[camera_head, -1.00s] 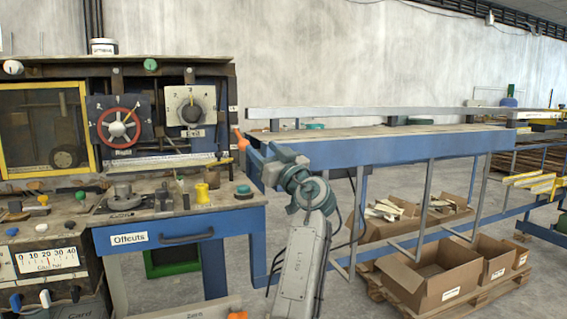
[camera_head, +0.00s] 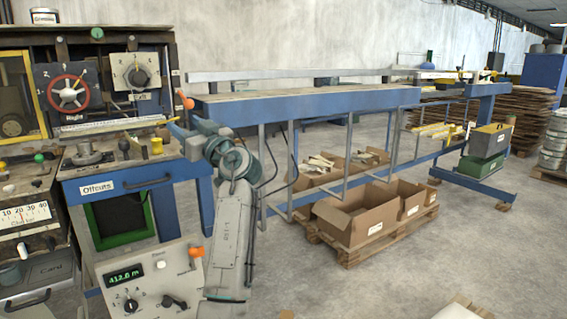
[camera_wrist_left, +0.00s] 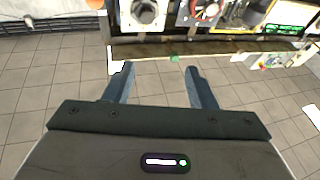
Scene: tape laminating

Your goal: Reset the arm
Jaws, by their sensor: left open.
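My left gripper (camera_head: 180,133) shows in the head view at the end of my raised grey and teal arm, in front of the machine's right end. In the left wrist view, its two dark blue fingers (camera_wrist_left: 158,72) stand wide apart with nothing between them. Beyond the fingers are the machine's edge and the tiled floor. The fingertips look clear of the machine, though the exact gap is hard to judge. My right gripper is in neither view.
A control panel (camera_head: 68,90) with a red wheel and the Offcuts drawer (camera_head: 120,188) are at left. A grey box with a display (camera_head: 152,284) is low in front. A blue long table (camera_head: 310,103) and cardboard boxes (camera_head: 356,222) lie beyond.

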